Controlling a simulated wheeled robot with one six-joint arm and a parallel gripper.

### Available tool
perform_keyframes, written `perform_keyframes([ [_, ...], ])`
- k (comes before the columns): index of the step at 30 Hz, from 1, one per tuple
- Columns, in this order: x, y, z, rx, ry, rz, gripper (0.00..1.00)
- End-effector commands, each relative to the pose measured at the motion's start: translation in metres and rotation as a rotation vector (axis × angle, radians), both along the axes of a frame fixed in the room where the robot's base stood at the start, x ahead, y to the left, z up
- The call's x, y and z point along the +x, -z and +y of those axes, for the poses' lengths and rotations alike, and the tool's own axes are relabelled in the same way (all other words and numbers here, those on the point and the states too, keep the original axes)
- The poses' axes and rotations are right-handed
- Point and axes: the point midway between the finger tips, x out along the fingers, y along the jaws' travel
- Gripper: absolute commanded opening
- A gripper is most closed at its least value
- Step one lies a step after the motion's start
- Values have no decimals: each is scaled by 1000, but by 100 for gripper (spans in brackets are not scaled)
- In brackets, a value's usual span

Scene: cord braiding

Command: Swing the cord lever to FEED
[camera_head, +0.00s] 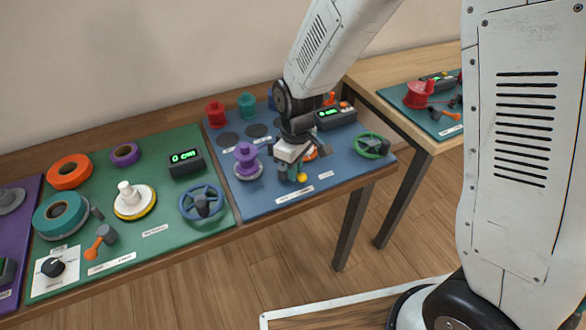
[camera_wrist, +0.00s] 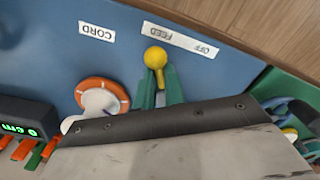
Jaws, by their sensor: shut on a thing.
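The cord lever shows in the wrist view as a yellow ball knob (camera_wrist: 155,57) on a stem. My gripper (camera_wrist: 158,88) has its green fingers closed around the stem just below the knob. The knob lies close to the FEED word of the white OFF/FEED label (camera_wrist: 180,39), with OFF farther right. In the head view the yellow knob (camera_head: 302,177) peeks out under my gripper (camera_head: 294,173), near the front of the blue mat (camera_head: 262,205). The lever's base is hidden by my gripper.
An orange-rimmed disc (camera_wrist: 98,84) with a white part sits beside my gripper. A display (camera_wrist: 28,118) reads 0 cm. A purple spool (camera_head: 246,160) stands left and a green handwheel (camera_head: 371,144) right. The green mat (camera_head: 150,262) lies farther left.

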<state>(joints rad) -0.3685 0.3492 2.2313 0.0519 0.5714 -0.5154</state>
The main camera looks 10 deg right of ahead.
Motion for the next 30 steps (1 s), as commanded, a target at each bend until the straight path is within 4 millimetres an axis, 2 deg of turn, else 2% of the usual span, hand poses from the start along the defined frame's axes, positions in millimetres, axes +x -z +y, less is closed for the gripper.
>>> perform_keyframes([
  [1,-5,3,-4,-7,-5,16,0],
  [14,-5,3,-5,-8,-14,16,0],
  [15,-5,3,-5,-8,-14,16,19],
  [17,-5,3,-4,-8,-13,15,34],
  [26,-2,0,0,-4,-16,6,34],
  [30,-1,-15,0,-2,-16,3,34],
])
